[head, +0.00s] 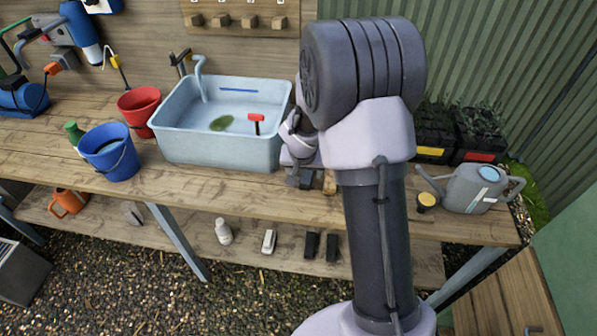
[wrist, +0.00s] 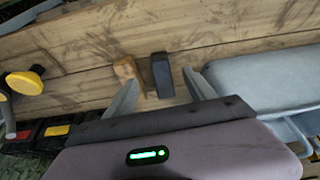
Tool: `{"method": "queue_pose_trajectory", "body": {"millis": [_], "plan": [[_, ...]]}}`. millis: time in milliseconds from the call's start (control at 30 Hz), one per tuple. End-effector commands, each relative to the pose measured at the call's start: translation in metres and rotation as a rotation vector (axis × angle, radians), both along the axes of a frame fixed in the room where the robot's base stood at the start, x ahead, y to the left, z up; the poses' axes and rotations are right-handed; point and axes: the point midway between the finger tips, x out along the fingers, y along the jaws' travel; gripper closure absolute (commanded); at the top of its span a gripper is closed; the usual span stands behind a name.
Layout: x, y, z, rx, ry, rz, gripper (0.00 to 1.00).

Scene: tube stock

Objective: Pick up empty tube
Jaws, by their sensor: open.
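A dark grey, block-shaped piece (wrist: 160,66), which looks like the empty tube, is on the wooden bench in the wrist view. My gripper (wrist: 163,78) is open, with its two pale fingers apart and nothing held. The dark tube appears in the gap between the fingertips, and I cannot tell whether the fingers are level with it or above it. A small tan wooden block (wrist: 125,72) is just left of the tube, close to the left finger. In the head view my gripper (head: 299,181) is low over the bench front, right of the basin, partly hidden by my arm.
The pale blue basin (head: 215,146) stands beside my gripper. A grey watering can (head: 470,191) and black trays with seedlings (head: 435,130) are on the right. Blue (head: 108,158) and red (head: 140,108) buckets are on the left. Two dark pots (head: 332,247) sit on the lower shelf.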

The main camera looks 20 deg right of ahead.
Motion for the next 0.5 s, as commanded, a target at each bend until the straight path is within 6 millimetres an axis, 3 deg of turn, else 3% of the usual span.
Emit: {"method": "queue_pose_trajectory", "body": {"millis": [33,100,500], "plan": [[0.004,-0.003,-0.02,0.0,0.002,0.001,0.36],[0.01,-0.007,-0.036,0.0,0.002,0.0,0.36],[0.039,-0.025,-0.091,0.0,0.001,0.001,0.36]]}}
